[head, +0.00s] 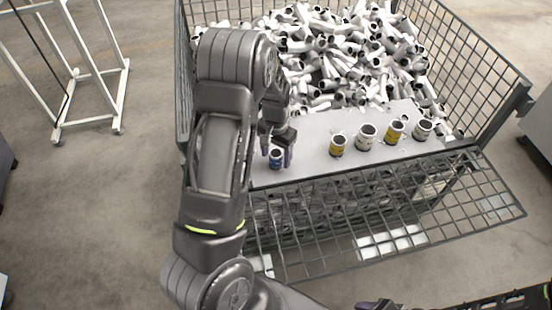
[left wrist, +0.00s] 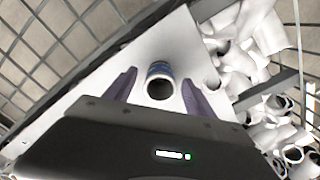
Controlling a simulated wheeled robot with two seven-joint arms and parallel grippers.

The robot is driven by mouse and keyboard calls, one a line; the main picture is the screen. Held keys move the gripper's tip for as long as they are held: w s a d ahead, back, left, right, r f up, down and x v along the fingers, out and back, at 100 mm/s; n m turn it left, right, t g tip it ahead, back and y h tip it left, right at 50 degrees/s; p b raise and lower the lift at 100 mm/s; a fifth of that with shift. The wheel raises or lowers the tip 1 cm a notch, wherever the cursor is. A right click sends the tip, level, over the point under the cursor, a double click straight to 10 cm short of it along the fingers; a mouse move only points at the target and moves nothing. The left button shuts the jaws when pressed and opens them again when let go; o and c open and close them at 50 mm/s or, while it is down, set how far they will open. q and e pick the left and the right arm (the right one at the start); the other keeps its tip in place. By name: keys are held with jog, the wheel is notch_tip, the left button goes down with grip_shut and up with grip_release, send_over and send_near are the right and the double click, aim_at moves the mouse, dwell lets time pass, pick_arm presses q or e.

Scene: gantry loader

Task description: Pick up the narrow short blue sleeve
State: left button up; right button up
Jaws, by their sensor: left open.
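The narrow short blue sleeve (head: 276,159) stands upright on the pale board (head: 312,134), at its left end in the head view. In the left wrist view the blue sleeve (left wrist: 160,82) shows its dark open top and a blue band, between the fingers. My left gripper (head: 278,153) is open, pointing down, with a finger on each side of the sleeve. In the left wrist view a gap shows between the sleeve and both fingers (left wrist: 158,92). A small part of my right gripper (head: 380,304) shows at the bottom edge of the head view; its jaws are unclear.
Two yellow-banded sleeves (head: 338,145) (head: 394,131) and two white ones (head: 366,136) (head: 422,129) stand along the board to the right. A wire-mesh crate (head: 487,106) full of grey and white pipe pieces (head: 340,60) surrounds the board. Its front mesh panel (head: 460,205) is folded outward.

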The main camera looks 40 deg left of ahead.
pick_arm(q)
jog(key=shift+f, duration=0.4)
grip_shut()
dwell(0.8)
